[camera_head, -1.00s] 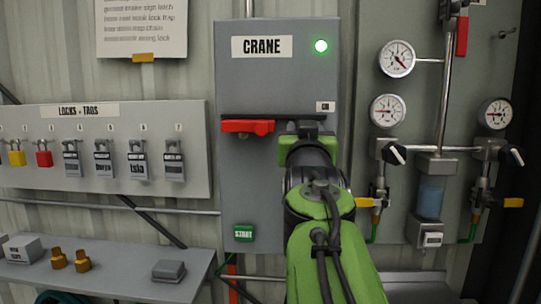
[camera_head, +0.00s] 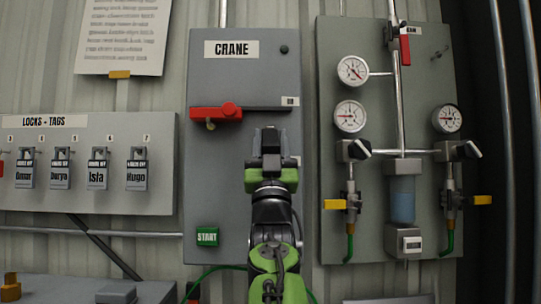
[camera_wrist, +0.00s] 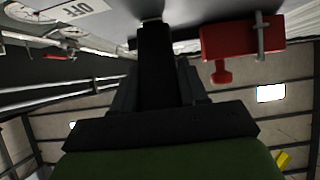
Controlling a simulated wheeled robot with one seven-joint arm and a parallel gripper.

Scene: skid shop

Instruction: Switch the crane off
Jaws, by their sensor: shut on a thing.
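The grey crane box (camera_head: 230,200) has a CRANE label at the top. Its round indicator light (camera_head: 284,49) is dark. My gripper (camera_head: 268,140) is in front of the box, below a small white label (camera_head: 290,101), and is shut. What it grips is mostly hidden by the fingers, apparently the crane switch handle. In the wrist view my dark fingers (camera_wrist: 153,50) are together, close to the box face. A red block (camera_head: 215,112) with a small peg is left of the gripper, apart from it; it also shows in the wrist view (camera_wrist: 240,40).
The locks and tags board (camera_head: 90,190) with several padlocks hangs at left. A panel with gauges, pipes and valves (camera_head: 385,100) is at right. A shelf (camera_head: 60,287) is at lower left.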

